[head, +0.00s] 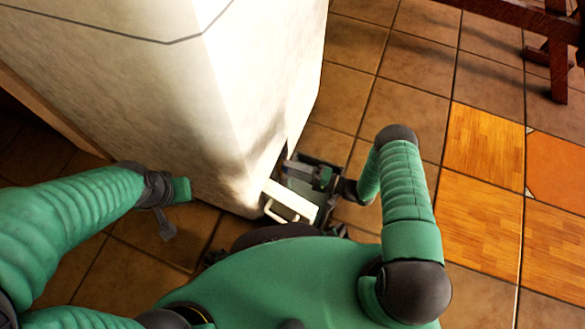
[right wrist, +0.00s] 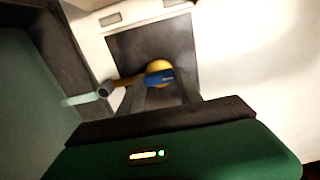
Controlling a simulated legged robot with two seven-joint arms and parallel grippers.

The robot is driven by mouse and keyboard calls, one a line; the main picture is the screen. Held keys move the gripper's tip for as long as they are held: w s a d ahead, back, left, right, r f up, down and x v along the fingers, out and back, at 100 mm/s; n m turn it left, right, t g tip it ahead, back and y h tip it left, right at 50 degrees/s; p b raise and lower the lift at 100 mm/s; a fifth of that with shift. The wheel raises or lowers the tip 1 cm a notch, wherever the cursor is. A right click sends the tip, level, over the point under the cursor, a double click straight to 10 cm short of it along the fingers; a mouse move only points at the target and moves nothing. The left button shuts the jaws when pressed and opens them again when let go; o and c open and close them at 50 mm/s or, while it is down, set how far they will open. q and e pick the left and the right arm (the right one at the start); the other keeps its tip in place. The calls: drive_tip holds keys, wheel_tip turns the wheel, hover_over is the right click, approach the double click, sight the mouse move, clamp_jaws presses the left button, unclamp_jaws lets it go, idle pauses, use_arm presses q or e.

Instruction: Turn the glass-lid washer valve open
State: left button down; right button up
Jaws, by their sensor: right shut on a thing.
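The valve shows in the right wrist view as a blue lever (right wrist: 160,77) in front of a round yellow, brass-like body (right wrist: 158,66), inside a dark square recess (right wrist: 130,45). My right gripper (right wrist: 163,88) is at the recess, with its fingers around the blue lever and shut on it. In the head view my right gripper (head: 293,169) reaches left into the opening at the lower corner of the pale block; the valve is hidden there. My left gripper (head: 172,212) hangs in front of the block's left face, away from the valve; its jaw state is unclear.
The pale stone-like block (head: 180,100) fills the upper left. A white panel with a bar handle (head: 288,205) stands out below the right gripper. Tiled floor (head: 420,65) is clear to the right. Wooden furniture (head: 555,55) stands at the upper right.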

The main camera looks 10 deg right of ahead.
drive_tip(key=shift+w+d+f, duration=0.1)
drive_tip(key=shift+d+f, duration=0.05)
drive_tip(key=o, duration=1.3)
drive_tip(key=shift+o, duration=0.4)
drive_tip(key=p+v, duration=0.5)
drive_tip(key=v, duration=1.1)
drive_tip(key=shift+s+d, duration=0.3)
